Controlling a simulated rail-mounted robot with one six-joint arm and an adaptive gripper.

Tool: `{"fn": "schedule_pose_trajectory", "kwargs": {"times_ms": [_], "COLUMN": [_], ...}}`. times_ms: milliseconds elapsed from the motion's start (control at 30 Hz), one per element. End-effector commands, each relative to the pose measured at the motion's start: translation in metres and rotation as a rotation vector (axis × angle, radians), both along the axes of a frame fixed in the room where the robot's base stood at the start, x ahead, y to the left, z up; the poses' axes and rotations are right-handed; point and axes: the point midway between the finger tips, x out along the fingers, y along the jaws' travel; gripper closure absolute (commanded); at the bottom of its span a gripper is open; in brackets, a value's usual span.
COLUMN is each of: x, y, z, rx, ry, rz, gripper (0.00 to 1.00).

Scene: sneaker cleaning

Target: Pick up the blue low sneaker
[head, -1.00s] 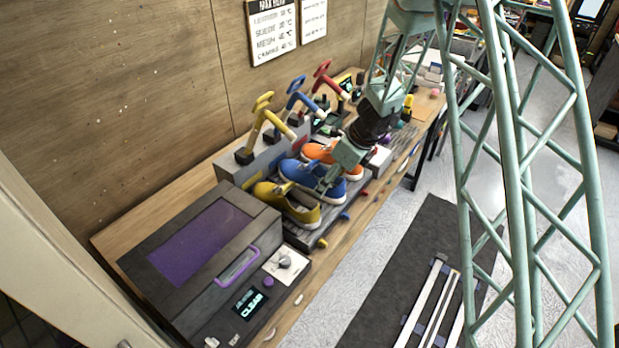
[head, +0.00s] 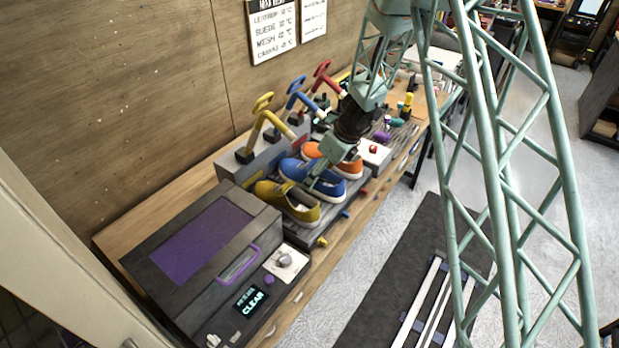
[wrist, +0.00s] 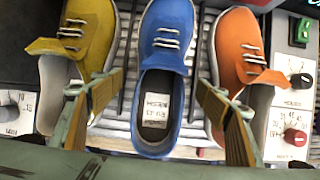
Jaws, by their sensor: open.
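The blue low sneaker (head: 325,182) sits on a dark ribbed rack on the bench, between a yellow sneaker (head: 288,203) and an orange sneaker (head: 340,158). In the wrist view the blue sneaker (wrist: 166,50) points its toe away, with its open collar and a printed insole label facing me. My gripper (head: 318,184) is over the blue sneaker in the head view. In the wrist view my gripper (wrist: 158,90) is open, one finger on each side of the blue sneaker's opening. Contact between the fingers and the sneaker cannot be made out.
The yellow sneaker (wrist: 92,30) and orange sneaker (wrist: 238,50) stand close on both sides, near my fingers. Yellow, blue and red levers (head: 322,75) rise behind the rack. A dark box with a purple panel (head: 200,240) stands at the near left.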

Motion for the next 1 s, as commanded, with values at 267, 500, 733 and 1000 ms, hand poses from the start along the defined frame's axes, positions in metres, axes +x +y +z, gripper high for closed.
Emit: {"fn": "schedule_pose_trajectory", "kwargs": {"times_ms": [267, 500, 733, 1000], "x": [0.016, 0.020, 0.021, 0.021], "y": [0.024, 0.030, 0.031, 0.031], "z": [-0.006, -0.025, -0.028, -0.028], "rx": [0.000, -0.001, -0.001, 0.000], "ry": [0.001, 0.001, -0.001, 0.000], "rz": [0.000, 0.000, 0.000, 0.000], "gripper": [0.32, 0.32, 0.32, 0.32]}}
